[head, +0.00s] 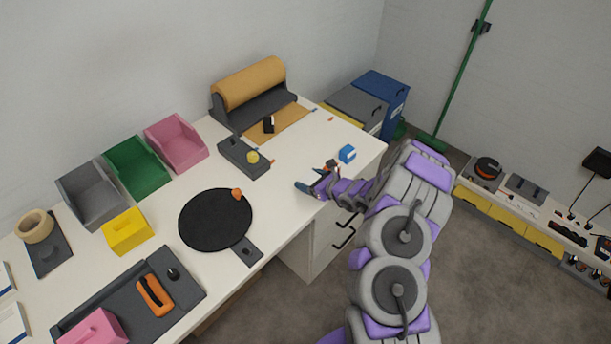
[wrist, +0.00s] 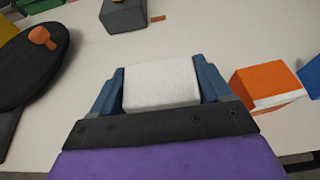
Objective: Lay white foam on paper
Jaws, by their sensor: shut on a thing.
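The white foam (wrist: 161,84) is a pale block between the two blue fingers of my gripper (wrist: 162,78) in the wrist view. The fingers are shut on its left and right sides. The brown paper (head: 285,126) lies flat at the back of the table, pulled out from a roll (head: 250,83) on a dark holder. My gripper is in front of the paper and apart from it.
A small dark item (head: 268,124) is on the paper's left part. A grey block with a yellow knob (head: 252,157) stands left of my gripper. A blue box (head: 347,154) and an orange box (wrist: 262,88) are close on the right. A black round mat (head: 215,220) lies left.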

